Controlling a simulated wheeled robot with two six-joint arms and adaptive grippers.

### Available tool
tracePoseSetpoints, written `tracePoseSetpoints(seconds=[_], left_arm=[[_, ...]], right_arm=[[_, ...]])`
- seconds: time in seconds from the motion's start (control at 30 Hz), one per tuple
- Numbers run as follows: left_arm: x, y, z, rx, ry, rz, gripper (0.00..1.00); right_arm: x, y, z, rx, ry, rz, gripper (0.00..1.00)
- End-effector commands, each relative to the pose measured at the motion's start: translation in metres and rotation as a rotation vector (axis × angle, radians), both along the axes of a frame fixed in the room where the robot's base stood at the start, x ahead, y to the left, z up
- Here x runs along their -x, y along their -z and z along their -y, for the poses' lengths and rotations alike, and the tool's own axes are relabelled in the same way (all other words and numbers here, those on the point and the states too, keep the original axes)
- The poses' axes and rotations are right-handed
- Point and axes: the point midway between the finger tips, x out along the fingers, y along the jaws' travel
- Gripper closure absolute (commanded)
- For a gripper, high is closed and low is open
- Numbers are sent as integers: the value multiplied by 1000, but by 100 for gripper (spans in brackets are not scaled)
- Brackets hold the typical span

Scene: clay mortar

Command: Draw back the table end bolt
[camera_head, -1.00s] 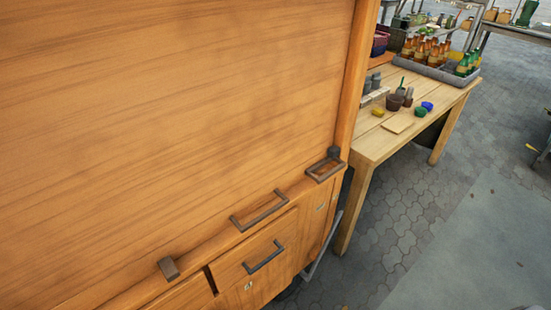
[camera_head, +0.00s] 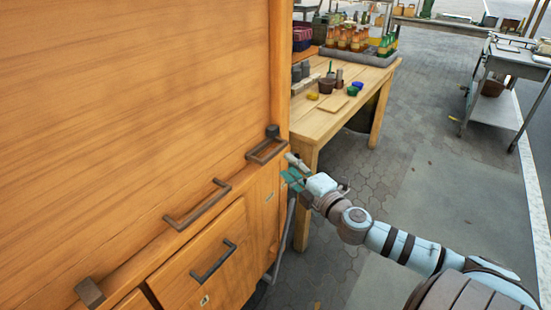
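A large wooden panel (camera_head: 140,110) fills the left of the view. At its lower right corner, by the table end, is a dark metal bolt (camera_head: 267,152) with a rectangular loop and a small block above it. My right gripper (camera_head: 289,168) is just right of the bolt, close to the panel's right edge. Its fingers look spread and nothing shows between them. I cannot tell whether a fingertip touches the bolt or the wood. My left gripper is out of view.
A dark handle (camera_head: 197,204) is on the panel's lower edge, with a dark block (camera_head: 89,293) further left. A drawer handle (camera_head: 213,262) is below. A wooden table (camera_head: 323,122) with pots and bottles stands behind. A metal cart (camera_head: 516,62) is far right; paving between is clear.

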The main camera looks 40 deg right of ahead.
Motion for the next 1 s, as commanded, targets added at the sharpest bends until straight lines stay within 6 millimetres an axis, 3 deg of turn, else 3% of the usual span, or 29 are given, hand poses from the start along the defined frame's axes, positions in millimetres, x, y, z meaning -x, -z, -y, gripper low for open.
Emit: tracePoseSetpoints(seconds=[0.1,0.3,0.47,0.77,1.0], left_arm=[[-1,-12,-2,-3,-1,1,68],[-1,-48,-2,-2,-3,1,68],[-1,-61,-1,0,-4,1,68],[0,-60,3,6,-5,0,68],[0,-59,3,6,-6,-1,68]], right_arm=[[-31,-5,4,-13,6,7,65],[-68,-8,10,-6,8,-2,65],[-81,-4,10,-2,5,-4,65],[-84,1,10,0,3,-3,65],[-84,1,10,1,3,-3,100]])
